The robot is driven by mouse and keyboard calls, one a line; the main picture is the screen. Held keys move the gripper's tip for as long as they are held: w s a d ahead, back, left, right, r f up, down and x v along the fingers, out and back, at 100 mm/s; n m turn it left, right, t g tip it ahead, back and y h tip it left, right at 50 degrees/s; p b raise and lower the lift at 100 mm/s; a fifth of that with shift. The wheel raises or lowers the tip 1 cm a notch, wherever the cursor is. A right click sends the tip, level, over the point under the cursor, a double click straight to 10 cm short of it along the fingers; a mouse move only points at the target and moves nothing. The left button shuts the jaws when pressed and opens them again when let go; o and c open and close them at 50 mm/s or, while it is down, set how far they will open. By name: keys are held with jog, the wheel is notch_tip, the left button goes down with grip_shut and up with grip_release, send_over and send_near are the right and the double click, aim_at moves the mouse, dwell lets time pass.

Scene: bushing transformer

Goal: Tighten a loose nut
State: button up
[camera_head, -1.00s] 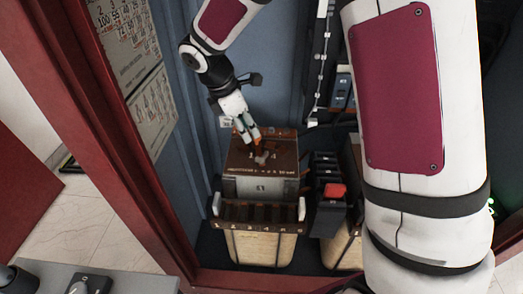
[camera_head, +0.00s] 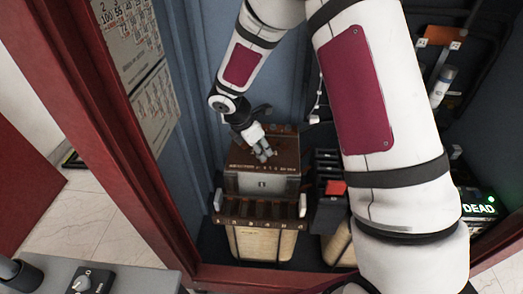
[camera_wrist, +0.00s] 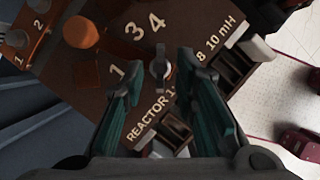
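A reactor unit with a brown top plate (camera_head: 290,158) stands upright in the cabinet. The wrist view shows the plate close up, tilted, with the numbers 1, 3, 4 and "REACTOR". A grey metal wing-shaped nut (camera_wrist: 160,65) stands on the plate beside the number 1. My gripper (camera_wrist: 160,74) is open, with one teal-padded finger on each side of the nut. Gaps show between the nut and both fingers. In the head view my gripper (camera_head: 264,153) points down over the plate, and its fingers hide the nut.
An orange round cap (camera_wrist: 80,32) sits on the plate near a terminal strip. Black blocks with a red part (camera_head: 336,188) stand right of the reactor. The blue cabinet wall is behind, and a red frame post (camera_head: 120,130) is at left. A green "DEAD" display (camera_head: 478,209) is at right.

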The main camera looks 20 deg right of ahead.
jog(key=shift+d+f, duration=0.25)
jog(key=shift+f, duration=0.4)
grip_shut()
jog(key=shift+w+m, duration=0.1)
jog(key=shift+m, duration=0.2)
jog(key=m+g+b, duration=0.1)
jog(key=m, duration=0.2)
jog(key=shift+w+b, duration=0.1)
jog(key=shift+b, duration=0.25)
jog(key=shift+m+g+b, duration=0.6)
jog(key=shift+m+g, duration=0.2)
jog(key=shift+m, duration=0.9)
